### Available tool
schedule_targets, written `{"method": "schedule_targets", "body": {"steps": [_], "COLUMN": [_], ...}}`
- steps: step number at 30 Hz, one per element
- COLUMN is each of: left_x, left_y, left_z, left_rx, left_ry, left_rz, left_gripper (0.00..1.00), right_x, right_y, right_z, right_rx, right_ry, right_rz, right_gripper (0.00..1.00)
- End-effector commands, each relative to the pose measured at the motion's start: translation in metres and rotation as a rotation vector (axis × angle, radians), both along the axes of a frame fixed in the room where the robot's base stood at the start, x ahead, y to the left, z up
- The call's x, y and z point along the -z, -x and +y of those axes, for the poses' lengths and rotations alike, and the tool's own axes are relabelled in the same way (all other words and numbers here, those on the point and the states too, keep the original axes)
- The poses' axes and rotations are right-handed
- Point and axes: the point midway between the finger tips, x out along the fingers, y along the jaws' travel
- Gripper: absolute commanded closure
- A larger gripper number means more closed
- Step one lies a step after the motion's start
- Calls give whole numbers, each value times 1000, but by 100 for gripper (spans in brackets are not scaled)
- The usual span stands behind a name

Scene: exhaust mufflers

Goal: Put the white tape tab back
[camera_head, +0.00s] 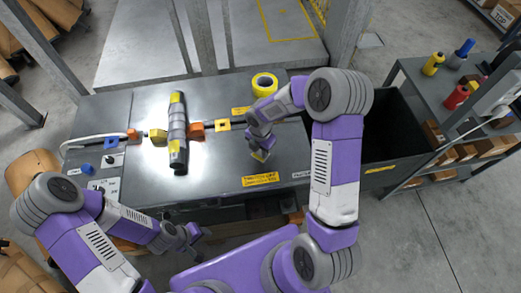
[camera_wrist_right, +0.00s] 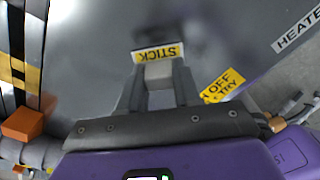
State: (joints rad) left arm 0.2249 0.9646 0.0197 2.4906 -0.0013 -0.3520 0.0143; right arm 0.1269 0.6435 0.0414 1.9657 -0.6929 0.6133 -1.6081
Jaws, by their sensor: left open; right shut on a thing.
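My right gripper (camera_head: 261,150) is shut on a small tab with a yellow "STICK" label (camera_wrist_right: 158,53) and a pale edge. The right wrist view shows the tab between the fingertips (camera_wrist_right: 158,76), above the grey bench top. In the head view the tab shows as a small yellow and pale patch (camera_head: 260,156). I cannot tell whether it touches the bench. My left gripper (camera_head: 190,240) is open and empty near the bench's front edge. A yellow tape roll (camera_head: 264,84) lies at the back right of the bench.
A dark open bin (camera_head: 390,130) is right of the bench. Bench top (camera_head: 225,165) before the muffler is clear.

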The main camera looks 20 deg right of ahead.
Motion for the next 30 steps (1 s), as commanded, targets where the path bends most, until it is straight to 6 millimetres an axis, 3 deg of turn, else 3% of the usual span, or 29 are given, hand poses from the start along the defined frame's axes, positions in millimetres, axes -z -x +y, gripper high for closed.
{"method": "schedule_targets", "body": {"steps": [7, 8, 13, 23, 30], "left_x": [2, 2, 1, -2, -17], "left_y": [0, 0, 0, 0, 0], "left_z": [0, 0, 0, 0, 0], "left_rx": [0, 0, 0, 0, 0], "left_ry": [0, 0, 0, 0, 0], "left_rz": [0, 0, 0, 0, 0], "left_gripper": [57, 57, 57, 57, 57], "right_x": [3, 3, 2, -2, -44], "right_y": [0, 0, 0, 0, -1], "right_z": [0, 0, 0, 0, 0], "right_rx": [0, 1, 1, 1, 2], "right_ry": [0, 0, 0, -1, 0], "right_rz": [0, 0, 0, -1, -4], "right_gripper": [95, 66, 42, 42, 42]}}
